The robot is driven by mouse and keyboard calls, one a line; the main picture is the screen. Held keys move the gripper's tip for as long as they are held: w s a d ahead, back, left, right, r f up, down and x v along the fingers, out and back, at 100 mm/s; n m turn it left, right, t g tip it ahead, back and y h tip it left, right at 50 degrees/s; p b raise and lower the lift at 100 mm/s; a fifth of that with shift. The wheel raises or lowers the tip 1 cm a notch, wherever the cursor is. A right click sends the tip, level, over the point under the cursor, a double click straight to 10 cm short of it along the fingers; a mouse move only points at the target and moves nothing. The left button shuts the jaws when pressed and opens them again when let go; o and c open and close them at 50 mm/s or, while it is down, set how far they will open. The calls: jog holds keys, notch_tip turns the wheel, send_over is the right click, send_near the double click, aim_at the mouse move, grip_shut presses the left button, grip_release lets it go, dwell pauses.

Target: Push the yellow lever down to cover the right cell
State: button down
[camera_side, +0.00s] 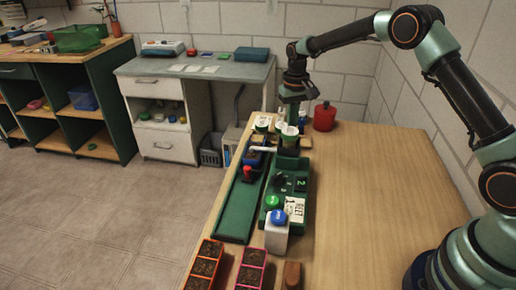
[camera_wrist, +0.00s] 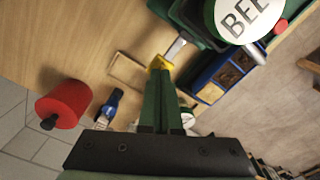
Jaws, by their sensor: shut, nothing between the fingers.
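In the wrist view a yellow lever tip (camera_wrist: 159,63) sits at the end of a grey metal rod that runs up and right toward a green rack (camera_wrist: 190,20). My gripper (camera_wrist: 160,80) is shut and empty, with its green fingertips right at the yellow tip; I cannot tell whether they touch. In the side view the green rack (camera_side: 300,187), marked 1 and 2, stands on the wooden table, and my gripper (camera_side: 291,118) points down at its far end. The yellow tip cannot be made out in the side view. Which cell the lever covers is unclear.
A red canister (camera_side: 324,117) stands beyond the rack. A long green tray (camera_side: 237,213) lies left of the rack. The table right of the rack is clear.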

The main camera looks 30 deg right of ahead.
jog(key=shift+f, duration=1.4)
jog(key=shift+r, duration=3.8)
